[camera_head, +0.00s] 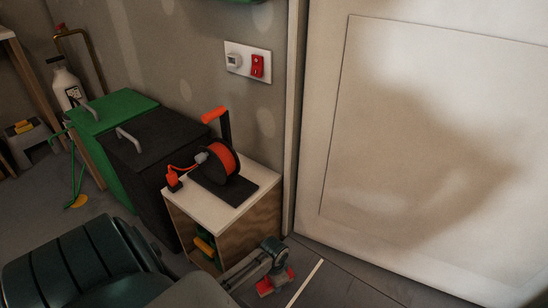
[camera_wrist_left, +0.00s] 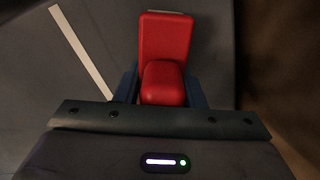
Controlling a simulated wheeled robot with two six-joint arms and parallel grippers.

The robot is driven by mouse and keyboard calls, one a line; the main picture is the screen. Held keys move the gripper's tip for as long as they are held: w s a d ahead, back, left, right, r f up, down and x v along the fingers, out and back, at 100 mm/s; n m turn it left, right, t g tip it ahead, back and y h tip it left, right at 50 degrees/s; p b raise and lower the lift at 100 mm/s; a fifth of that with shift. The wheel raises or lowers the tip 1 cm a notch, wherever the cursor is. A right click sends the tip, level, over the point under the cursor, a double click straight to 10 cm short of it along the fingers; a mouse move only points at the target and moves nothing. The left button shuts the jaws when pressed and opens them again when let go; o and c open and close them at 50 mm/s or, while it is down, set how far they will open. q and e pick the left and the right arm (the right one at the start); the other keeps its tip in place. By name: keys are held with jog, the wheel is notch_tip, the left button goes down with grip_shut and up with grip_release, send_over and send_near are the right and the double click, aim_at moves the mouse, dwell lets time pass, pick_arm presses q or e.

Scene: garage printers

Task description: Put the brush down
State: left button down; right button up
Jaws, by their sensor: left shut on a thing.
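The brush, a red block-shaped thing with a rounded raised part, shows in the left wrist view (camera_wrist_left: 165,40). In the head view it is partly seen as red patches (camera_head: 264,287) low in the middle. My left gripper (camera_wrist_left: 162,88) is shut on the brush, with a blue-grey finger on each side of it. In the head view this gripper (camera_head: 277,279) is over the grey floor, in front of the small cabinet. I cannot tell whether the brush touches the floor. My right gripper is not in view.
A wooden cabinet (camera_head: 246,225) with a white top holds an orange cable reel (camera_head: 223,160). Black (camera_head: 160,150) and green (camera_head: 112,110) lidded bins stand left of it. A pale strip (camera_head: 305,284) lies on the floor. A large white door (camera_head: 420,130) is at right.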

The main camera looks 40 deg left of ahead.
pick_arm(q)
jog(key=shift+f, duration=0.1)
jog(key=c, duration=1.1)
grip_release()
jog(key=shift+o, duration=0.9)
